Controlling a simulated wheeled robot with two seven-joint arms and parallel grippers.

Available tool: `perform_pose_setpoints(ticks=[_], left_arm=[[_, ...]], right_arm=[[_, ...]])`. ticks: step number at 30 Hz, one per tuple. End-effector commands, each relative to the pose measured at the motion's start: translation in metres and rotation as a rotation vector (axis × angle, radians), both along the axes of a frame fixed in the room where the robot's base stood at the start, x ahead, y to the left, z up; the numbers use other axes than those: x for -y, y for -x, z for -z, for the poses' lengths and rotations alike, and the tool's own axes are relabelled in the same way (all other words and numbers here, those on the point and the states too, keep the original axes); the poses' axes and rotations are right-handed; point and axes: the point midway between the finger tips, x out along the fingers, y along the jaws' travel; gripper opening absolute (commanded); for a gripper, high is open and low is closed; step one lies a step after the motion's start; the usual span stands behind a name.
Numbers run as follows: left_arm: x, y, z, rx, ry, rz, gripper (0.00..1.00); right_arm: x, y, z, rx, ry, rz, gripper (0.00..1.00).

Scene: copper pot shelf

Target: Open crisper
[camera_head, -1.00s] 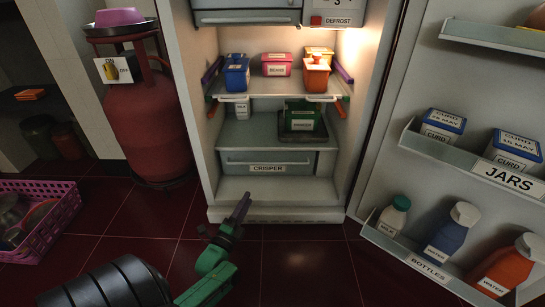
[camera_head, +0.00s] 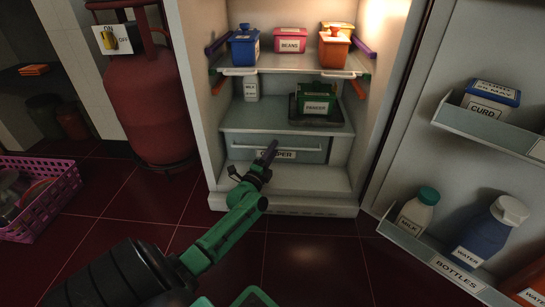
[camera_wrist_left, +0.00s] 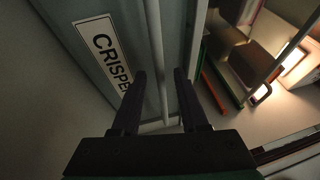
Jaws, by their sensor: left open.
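The crisper (camera_head: 308,142) is the grey-blue drawer at the bottom of the open fridge, and it is shut. It has a pale horizontal handle bar (camera_head: 312,149) and a white label, partly covered by my gripper. My left gripper (camera_head: 270,150) is in front of the drawer's middle, open and empty. In the left wrist view the crisper label (camera_wrist_left: 103,58) is left of the handle bar (camera_wrist_left: 156,55). The bar lines up with the gap between the open fingers of my left gripper (camera_wrist_left: 158,80). I cannot tell whether they touch it. My right gripper is not in view.
The fridge door (camera_head: 400,150) stands open at the right, with bottles and a curd box in its racks. Shelves above the crisper hold labelled containers. A red gas cylinder (camera_head: 150,95) and a pink basket (camera_head: 45,205) stand at the left. The floor in front is clear.

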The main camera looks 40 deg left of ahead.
Motion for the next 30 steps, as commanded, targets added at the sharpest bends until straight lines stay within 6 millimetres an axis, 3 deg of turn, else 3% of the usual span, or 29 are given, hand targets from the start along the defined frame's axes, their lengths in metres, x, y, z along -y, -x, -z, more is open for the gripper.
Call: perform_pose_setpoints(ticks=[5,9,30], left_arm=[[-0.0001,0.0001,-0.0007,-0.001,0.0,0.0,0.43],[0.0,0.0002,-0.0006,0.0,0.0,0.0,0.0],[0.0003,0.0006,0.0,-0.001,0.0,0.0,0.0]], right_arm=[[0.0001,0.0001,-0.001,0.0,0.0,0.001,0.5],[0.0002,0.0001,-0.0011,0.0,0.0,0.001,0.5],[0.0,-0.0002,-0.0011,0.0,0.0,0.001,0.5]])
